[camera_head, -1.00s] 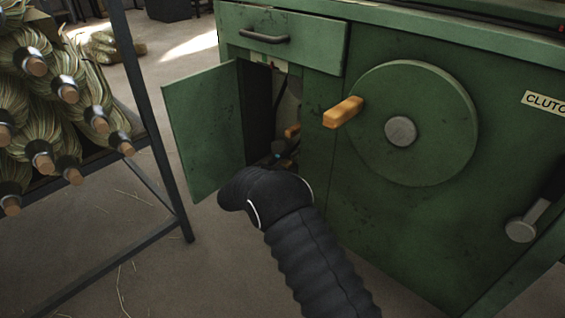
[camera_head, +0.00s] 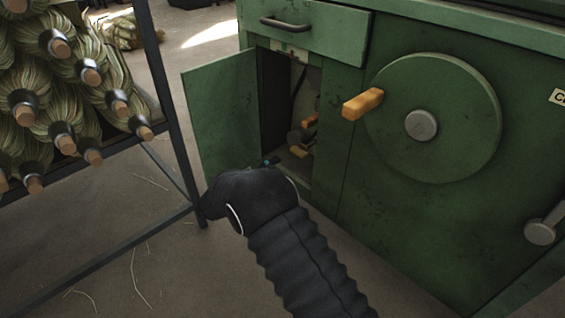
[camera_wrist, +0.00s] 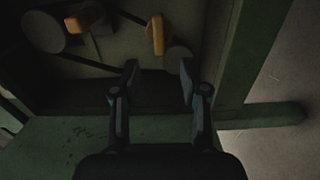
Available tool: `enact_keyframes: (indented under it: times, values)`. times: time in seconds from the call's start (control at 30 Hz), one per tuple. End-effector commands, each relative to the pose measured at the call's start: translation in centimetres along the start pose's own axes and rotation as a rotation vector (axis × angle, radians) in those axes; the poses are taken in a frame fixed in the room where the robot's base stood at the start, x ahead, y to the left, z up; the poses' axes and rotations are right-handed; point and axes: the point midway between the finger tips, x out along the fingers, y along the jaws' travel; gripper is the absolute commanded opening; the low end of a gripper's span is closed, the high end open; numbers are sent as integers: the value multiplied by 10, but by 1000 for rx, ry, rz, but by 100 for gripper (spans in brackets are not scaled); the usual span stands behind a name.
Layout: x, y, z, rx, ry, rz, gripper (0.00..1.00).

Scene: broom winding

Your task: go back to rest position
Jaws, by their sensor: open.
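My gripper (camera_wrist: 158,85) shows in the wrist view with its two fingers apart and nothing between them. It faces the dark opening of the green machine's lower compartment. In the head view my arm, in a black sleeve, reaches from the bottom toward the compartment, and its wrist hides most of the gripper. The compartment door (camera_head: 222,110) stands open to the left. Inside the compartment (camera_head: 290,110) are orange-handled parts, one of which (camera_wrist: 155,35) shows clearly in the wrist view.
The green machine carries a large wheel (camera_head: 460,120) with an orange handle (camera_head: 362,104) and a lever (camera_head: 542,230) at right. A drawer (camera_head: 330,32) sits above the compartment. A dark metal rack (camera_head: 168,90) with broom bundles (camera_head: 70,80) stands left. Floor between is mostly clear.

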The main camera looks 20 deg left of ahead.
Motion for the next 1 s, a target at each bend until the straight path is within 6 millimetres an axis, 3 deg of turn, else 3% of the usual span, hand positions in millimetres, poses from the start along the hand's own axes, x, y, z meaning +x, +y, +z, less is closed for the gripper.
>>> enact_keyframes:
  times: [0.17,0.77,0.87,1.0]
  values:
    - [-8,0,0,0,0,0,44]
    - [-8,-2,-1,-47,5,-7,44]
    - [-9,-19,5,-135,-8,-76,44]
    - [-15,-61,36,-278,-58,-215,44]
